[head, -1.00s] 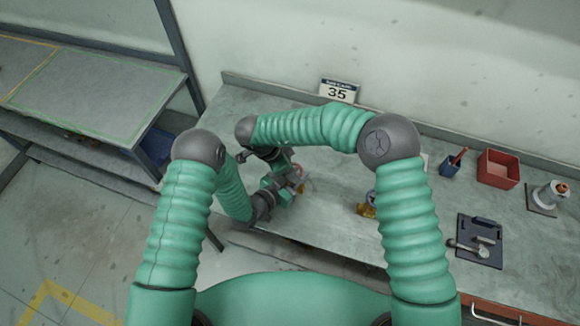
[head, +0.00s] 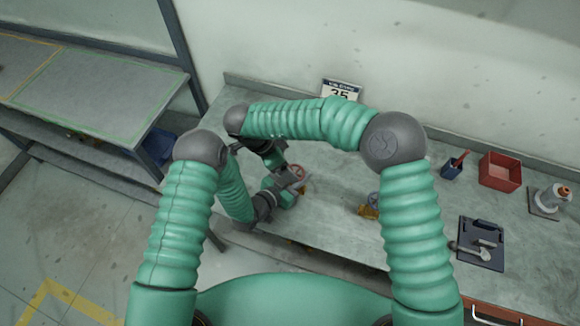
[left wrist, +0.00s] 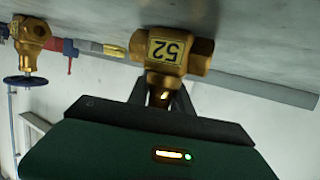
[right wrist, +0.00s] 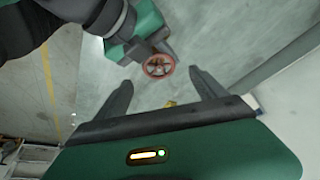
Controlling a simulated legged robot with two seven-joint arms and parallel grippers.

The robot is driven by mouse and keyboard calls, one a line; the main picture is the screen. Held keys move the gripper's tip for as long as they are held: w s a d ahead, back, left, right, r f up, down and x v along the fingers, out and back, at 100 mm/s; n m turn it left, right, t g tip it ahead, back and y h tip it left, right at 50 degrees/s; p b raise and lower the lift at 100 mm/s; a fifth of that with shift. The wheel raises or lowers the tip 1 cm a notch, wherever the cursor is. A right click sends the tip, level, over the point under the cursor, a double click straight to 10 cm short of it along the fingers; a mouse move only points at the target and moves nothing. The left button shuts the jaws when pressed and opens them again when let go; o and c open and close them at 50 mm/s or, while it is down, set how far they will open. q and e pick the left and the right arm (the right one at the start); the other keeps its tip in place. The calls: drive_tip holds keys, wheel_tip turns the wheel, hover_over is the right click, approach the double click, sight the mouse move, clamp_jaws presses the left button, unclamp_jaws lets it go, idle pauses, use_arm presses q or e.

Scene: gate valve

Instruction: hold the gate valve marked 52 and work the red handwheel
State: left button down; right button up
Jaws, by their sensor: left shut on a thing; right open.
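The brass gate valve marked 52 (left wrist: 165,50) shows in the left wrist view with its label upside down. My left gripper (left wrist: 160,92) is shut on it, around the neck below the label. Its red handwheel (right wrist: 159,66) faces my right gripper (right wrist: 160,82), which is open and empty, with the wheel seen between its fingers but apart from them. In the head view, the red handwheel (head: 298,172) shows beside my left gripper (head: 288,184). My right gripper (head: 274,160) is just up and left of it. The valve body is mostly hidden there.
Another brass valve with a blue handwheel (head: 369,207) stands on the bench (head: 330,235), partly behind my right arm. A sign (head: 341,90) stands at the back.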

drive_tip(key=v, duration=0.6)
drive_tip(key=shift+a+r, duration=0.2)
drive_tip(key=shift+r, duration=0.15)
drive_tip(key=shift+d, duration=0.1)
